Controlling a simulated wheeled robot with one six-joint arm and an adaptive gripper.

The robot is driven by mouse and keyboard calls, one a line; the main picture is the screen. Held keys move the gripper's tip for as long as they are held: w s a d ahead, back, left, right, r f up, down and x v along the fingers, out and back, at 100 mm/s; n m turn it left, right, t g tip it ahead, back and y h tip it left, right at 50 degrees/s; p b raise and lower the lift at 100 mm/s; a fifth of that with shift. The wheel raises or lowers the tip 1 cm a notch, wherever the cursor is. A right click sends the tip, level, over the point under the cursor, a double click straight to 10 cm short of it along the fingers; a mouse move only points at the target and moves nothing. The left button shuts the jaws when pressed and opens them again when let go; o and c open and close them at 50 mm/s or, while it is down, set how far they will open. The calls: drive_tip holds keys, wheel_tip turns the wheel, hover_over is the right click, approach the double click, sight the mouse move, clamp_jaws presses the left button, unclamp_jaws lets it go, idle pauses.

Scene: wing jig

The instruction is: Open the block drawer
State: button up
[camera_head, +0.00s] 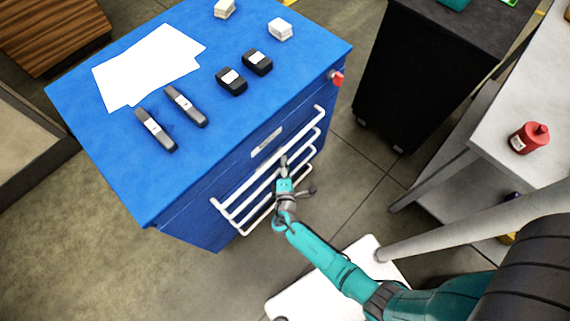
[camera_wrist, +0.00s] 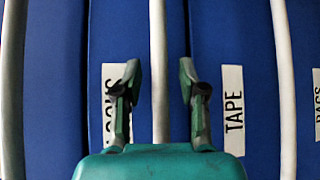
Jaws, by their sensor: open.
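The blue drawer cabinet (camera_head: 175,225) has several long white handles on its front. In the wrist view the drawer fronts stand as upright bands. The block drawer (camera_wrist: 100,35) carries a white label (camera_wrist: 108,75) partly hidden by a finger, with only its last letters readable. The white handle (camera_wrist: 160,50) on the same band runs between my two fingers. My gripper (camera_wrist: 160,75) is open, with a finger on either side of this handle; contact cannot be told. My gripper (camera_head: 284,163) also shows at the cabinet front in the head view. The drawers look closed.
The tape drawer (camera_wrist: 233,40) lies beside the block drawer. On the cabinet top are white papers (camera_head: 150,65), dark tools and small boxes. A red knob (camera_head: 337,77) sits at its corner. A black cabinet (camera_head: 415,80) and a grey table with a red container (camera_head: 529,138) stand right.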

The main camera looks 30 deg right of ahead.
clamp_jaws()
idle(0.3)
